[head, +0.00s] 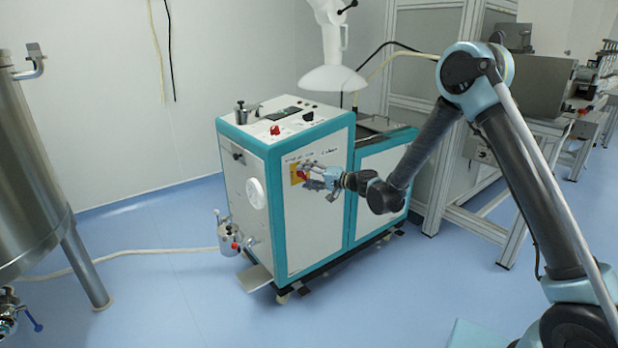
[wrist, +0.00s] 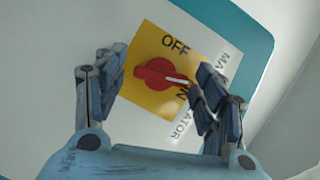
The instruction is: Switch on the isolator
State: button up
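The isolator is a red rotary knob (wrist: 155,74) on a yellow plate (wrist: 148,45) fixed to the machine's side panel. OFF is printed above the knob. A letter N shows below its right end, partly hidden by a finger. The knob's white mark points right and slightly down, close to that N and away from OFF. My gripper (wrist: 160,76) is open, with one finger left of the knob and one at its right end. I cannot tell whether the right finger touches it. In the head view my gripper (head: 318,178) is at the yellow plate (head: 294,174).
The plate is on a white and teal machine (head: 311,218) on castors. A steel tank (head: 28,175) stands at the left. A white extraction hood (head: 332,78) hangs above the machine. A metal frame (head: 437,180) stands behind it. The floor in front is clear.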

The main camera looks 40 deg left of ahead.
jog(key=c, duration=0.7)
jog(key=shift+o, duration=0.2)
jog(key=shift+f+m+y, duration=0.1)
jog(key=shift+m+y, duration=0.6)
jog(key=shift+m, duration=1)
jog(key=o, duration=1.1)
jog(key=shift+c, duration=0.2)
jog(key=shift+d, duration=0.15)
jog(key=w+d, duration=0.1)
jog(key=d, duration=1)
jog(key=shift+d, duration=0.35)
